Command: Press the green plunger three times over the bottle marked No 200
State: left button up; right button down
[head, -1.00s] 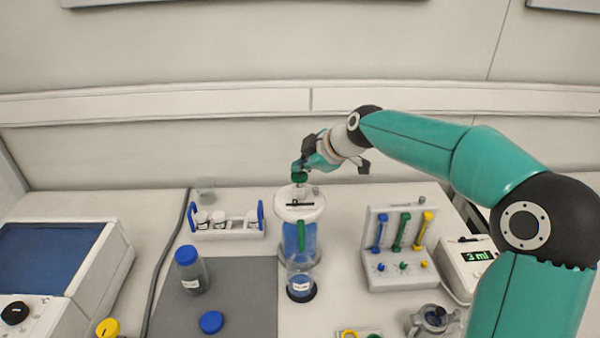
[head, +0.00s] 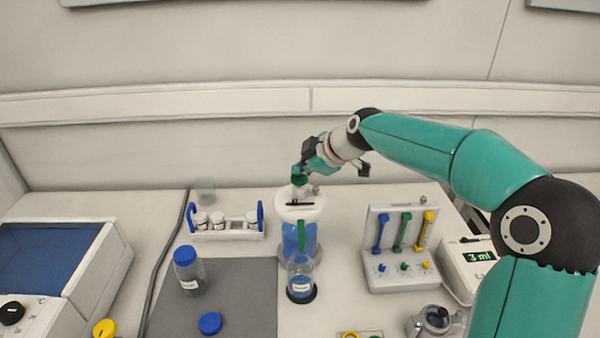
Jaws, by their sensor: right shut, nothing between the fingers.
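The green plunger (head: 298,181) stands on top of a clear dispenser (head: 290,240) holding blue liquid, with a white top. My right gripper (head: 298,172) is shut and empty, its fingertips at the plunger's top and seemingly touching it; the fingers partly hide the knob. A small bottle (head: 301,283) with a white label stands in front of the dispenser, below the green spout. Its label is too small to read. My left gripper is not in view.
A blue-capped bottle (head: 188,268) stands on a grey mat (head: 240,285) beside a loose blue cap (head: 210,323). A vial rack (head: 228,235) is behind. A plunger stand (head: 400,278) and a display box reading 3 ml (head: 463,268) are right.

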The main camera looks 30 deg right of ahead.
aim_at(301, 178)
jog(key=shift+f, duration=0.3)
jog(key=shift+r, duration=0.1)
jog(key=shift+r+p, duration=0.6)
jog(key=shift+r, duration=0.6)
notch_tip(301, 178, up, 6)
jog(key=p, duration=0.4)
dwell(0.5)
